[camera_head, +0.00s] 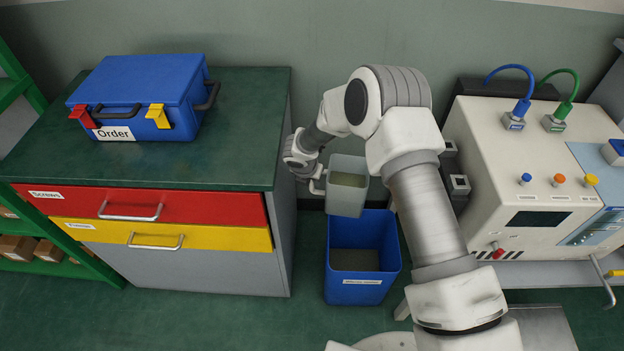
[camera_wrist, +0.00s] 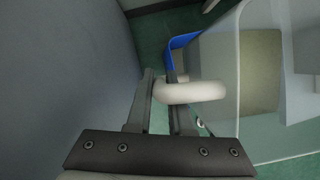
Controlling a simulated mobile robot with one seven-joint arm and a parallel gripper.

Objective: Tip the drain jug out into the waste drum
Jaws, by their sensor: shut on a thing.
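The drain jug (camera_head: 347,187) is a translucent grey-green container with a pale handle. It hangs above the back part of the blue waste drum (camera_head: 363,289), which stands on the floor and carries a white label. In the head view the jug looks about upright, with a darker content low inside it. My gripper (camera_wrist: 165,92) is shut on the jug's white handle (camera_wrist: 192,92); its fingers are small in the head view. In the wrist view the jug (camera_wrist: 213,50) fills the right side, and a blue edge of the drum (camera_wrist: 182,41) shows behind it.
A drawer cabinet (camera_head: 200,272) stands close to the left of the drum, with a blue case (camera_head: 147,85) on top. A beige machine (camera_head: 530,170) with blue and green hoses stands on the right. The green floor in front of the drum is clear.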

